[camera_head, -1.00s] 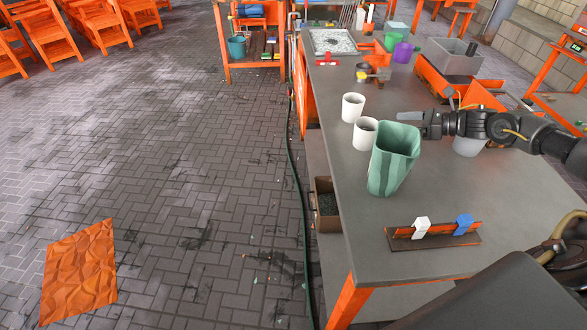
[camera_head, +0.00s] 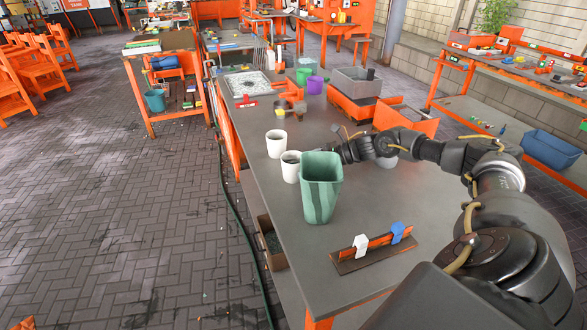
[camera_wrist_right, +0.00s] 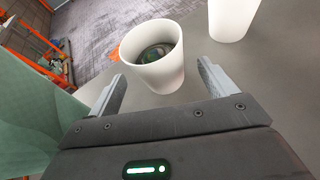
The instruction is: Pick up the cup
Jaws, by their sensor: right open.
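Two white cups stand upright on the grey table in the head view, a far one (camera_head: 276,143) and a nearer one (camera_head: 291,169). A tall green ribbed container (camera_head: 320,192) stands beside the nearer cup. My right gripper (camera_head: 338,150) is just behind the container, whose rim hides part of its fingers. In the right wrist view my right gripper (camera_wrist_right: 162,76) is open and empty, its fingers pointing at the nearer cup (camera_wrist_right: 158,72), which appears between the tips. The far cup (camera_wrist_right: 232,18) is to the right, the green container (camera_wrist_right: 30,125) close at left. My left gripper is out of view.
A rack with a white and a blue clip (camera_head: 375,248) lies near the table's front. Another pale cup (camera_head: 387,161) is partly hidden under my right arm. The table's left edge runs close to the cups.

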